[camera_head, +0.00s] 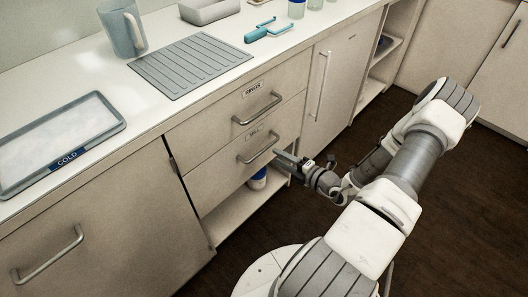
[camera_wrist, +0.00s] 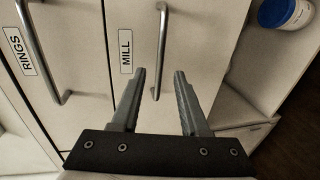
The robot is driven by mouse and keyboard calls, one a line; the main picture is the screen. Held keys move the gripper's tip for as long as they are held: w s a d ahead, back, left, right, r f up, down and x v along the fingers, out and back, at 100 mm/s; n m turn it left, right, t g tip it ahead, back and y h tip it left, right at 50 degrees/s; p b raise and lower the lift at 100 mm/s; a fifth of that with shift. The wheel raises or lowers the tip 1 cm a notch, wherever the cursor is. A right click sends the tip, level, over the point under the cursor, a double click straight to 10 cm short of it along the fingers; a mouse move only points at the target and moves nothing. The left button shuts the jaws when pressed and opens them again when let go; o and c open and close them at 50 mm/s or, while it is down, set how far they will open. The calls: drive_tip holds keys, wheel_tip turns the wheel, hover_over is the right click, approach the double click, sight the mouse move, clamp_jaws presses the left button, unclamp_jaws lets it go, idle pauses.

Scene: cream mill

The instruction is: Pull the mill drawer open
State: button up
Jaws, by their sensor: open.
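The mill drawer (camera_head: 225,178) is the lower of two stacked cream fronts, and it looks shut, flush with the front above. It has a grey bar handle (camera_head: 259,148) and a small MILL label, legible in the wrist view (camera_wrist: 125,51). My gripper (camera_head: 277,155) is at the right end of this handle. In the wrist view, my gripper (camera_wrist: 160,72) is open, with one finger on each side of the handle (camera_wrist: 162,45) as pictured. I see no finger closed on the bar, and cannot tell how deep it sits between them.
The RINGS drawer (camera_head: 235,110) with its own handle is directly above. An open shelf below holds a blue-and-white tub (camera_head: 258,179). A cupboard door (camera_head: 335,85) with a long handle is to the right. The counter holds a COLD tray (camera_head: 62,140), ribbed mat (camera_head: 190,64) and jug (camera_head: 121,30).

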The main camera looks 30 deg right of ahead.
sight(265, 150)
drive_tip(key=b+x, duration=0.1)
drive_tip(key=x, duration=0.6)
drive_tip(key=shift+w+a+b, duration=0.1)
drive_tip(key=shift+w+b, duration=0.2)
drive_tip(key=shift+w, duration=0.05)
clamp_jaws()
idle(1.0)
